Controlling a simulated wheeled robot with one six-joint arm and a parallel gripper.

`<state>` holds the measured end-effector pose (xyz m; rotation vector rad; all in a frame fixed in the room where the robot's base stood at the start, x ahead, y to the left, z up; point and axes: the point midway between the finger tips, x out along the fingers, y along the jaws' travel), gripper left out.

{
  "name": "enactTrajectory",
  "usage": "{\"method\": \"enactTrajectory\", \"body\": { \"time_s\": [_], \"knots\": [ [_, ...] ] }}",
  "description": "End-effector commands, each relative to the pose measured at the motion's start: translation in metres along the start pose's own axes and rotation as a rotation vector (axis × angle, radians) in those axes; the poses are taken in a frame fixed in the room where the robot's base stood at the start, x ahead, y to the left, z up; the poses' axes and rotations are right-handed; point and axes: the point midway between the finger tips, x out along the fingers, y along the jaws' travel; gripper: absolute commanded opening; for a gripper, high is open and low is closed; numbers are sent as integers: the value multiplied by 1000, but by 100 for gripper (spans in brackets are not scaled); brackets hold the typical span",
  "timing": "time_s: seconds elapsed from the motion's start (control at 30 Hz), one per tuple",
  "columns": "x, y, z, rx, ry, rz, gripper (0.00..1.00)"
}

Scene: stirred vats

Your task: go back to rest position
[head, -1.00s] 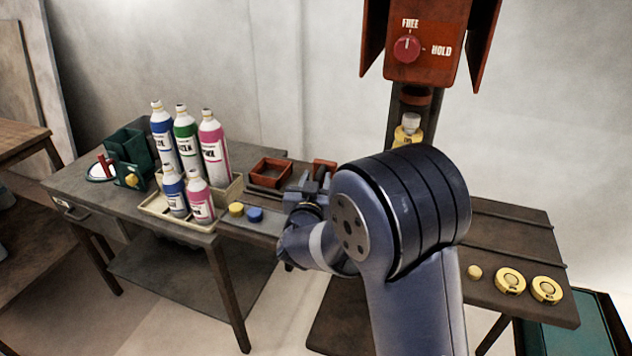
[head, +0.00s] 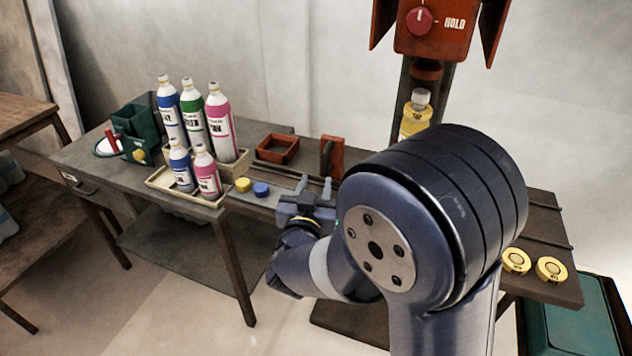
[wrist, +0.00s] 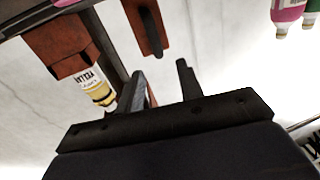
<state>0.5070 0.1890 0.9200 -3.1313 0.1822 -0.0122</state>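My gripper (head: 315,185) is in the middle of the head view, above the front edge of the table and right of the yellow and blue caps. In the wrist view my gripper (wrist: 162,80) shows two separated fingers with nothing between them. My arm's large joint covers part of the table behind and right of it.
A red box (head: 277,150) and an upright red piece (head: 332,155) stand beyond my gripper. A yellow bottle (head: 413,120) is under the red dial unit (head: 432,35).

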Motion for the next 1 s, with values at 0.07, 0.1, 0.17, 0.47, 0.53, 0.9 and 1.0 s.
{"method": "enactTrajectory", "body": {
  "time_s": [0.07, 0.1, 0.17, 0.47, 0.53, 0.9, 1.0],
  "knots": [
    [0, 0, 0, 0, 0, 0, 35],
    [0, 0, 0, 0, 0, 0, 35],
    [1, 0, 0, 0, 0, 0, 35],
    [32, 2, 1, 1, -2, 5, 35],
    [46, 1, 2, 0, -3, 4, 35],
    [102, 2, 3, -1, -8, 3, 35],
    [108, 2, 3, -2, -7, 3, 35]
  ]
}}
